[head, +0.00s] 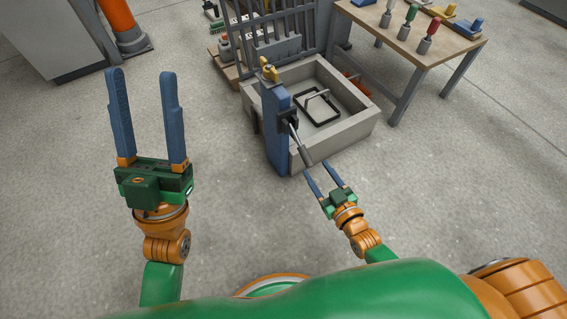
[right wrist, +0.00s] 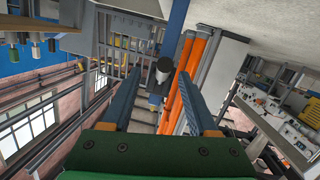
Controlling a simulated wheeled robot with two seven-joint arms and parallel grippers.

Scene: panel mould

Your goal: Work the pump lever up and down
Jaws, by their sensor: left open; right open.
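The pump is a blue upright post (head: 276,127) with a yellow top (head: 269,70), standing at the near left corner of a grey mould box. Its lever (head: 300,144) is a grey bar with a dark end, slanting down from a dark bracket on the post towards my right gripper. My right gripper (head: 325,179) is open, its fingertips close to the lever's lower end. In the right wrist view the lever's round end (right wrist: 163,66) shows between the open fingers; I cannot tell whether they touch. My left gripper (head: 142,72) is open and empty, left of the pump.
The mould box (head: 362,130) holds a black frame. A wooden table (head: 405,42) with several coloured-handled tools stands at the back right. A grey rack (head: 275,40) stands behind the box. The floor between my left gripper and the pump is clear.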

